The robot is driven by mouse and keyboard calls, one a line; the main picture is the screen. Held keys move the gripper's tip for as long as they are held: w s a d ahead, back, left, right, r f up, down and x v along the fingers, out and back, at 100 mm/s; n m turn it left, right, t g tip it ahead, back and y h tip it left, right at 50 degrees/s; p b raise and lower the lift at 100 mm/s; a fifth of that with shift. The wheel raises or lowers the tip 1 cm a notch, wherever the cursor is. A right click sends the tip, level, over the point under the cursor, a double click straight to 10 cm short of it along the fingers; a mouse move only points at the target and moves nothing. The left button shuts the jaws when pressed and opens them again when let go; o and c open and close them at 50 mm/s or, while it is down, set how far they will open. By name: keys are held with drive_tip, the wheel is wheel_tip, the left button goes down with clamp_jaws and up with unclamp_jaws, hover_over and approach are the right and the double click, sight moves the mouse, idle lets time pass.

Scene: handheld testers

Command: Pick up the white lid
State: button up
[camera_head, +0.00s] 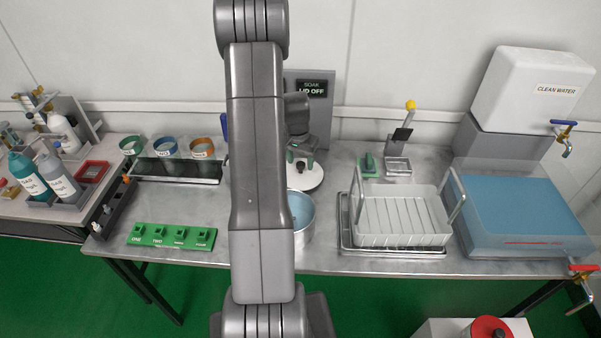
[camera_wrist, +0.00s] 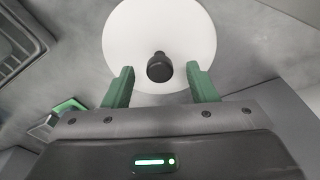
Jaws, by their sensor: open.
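The white lid (camera_wrist: 145,28) is a round white disc with a black knob (camera_wrist: 160,67) in the wrist view. The knob appears between my two green fingertips, near their tips, with a gap on both sides. My gripper (camera_wrist: 160,70) is open and empty over the lid's near edge; I cannot tell its height above the knob. In the head view the lid (camera_head: 312,179) lies flat on the table beneath my gripper (camera_head: 301,160). My arm hides its left part, and my gripper covers the knob.
A metal pot (camera_head: 303,215) with blue contents stands just in front of the lid. A sign panel (camera_head: 321,100) rises behind. A white rack (camera_head: 400,238) and a blue water basin (camera_head: 525,215) are right. A green labelled block (camera_head: 172,236) and several coloured-rim cups lie left.

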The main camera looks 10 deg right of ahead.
drive_tip(key=shift+w+d+f, duration=0.1)
drive_tip(key=shift+w+f, duration=0.05)
drive_tip(key=shift+f, duration=1.2)
drive_tip(key=shift+c, duration=0.2)
drive_tip(key=c, duration=1)
drive_tip(key=shift+c, duration=0.3)
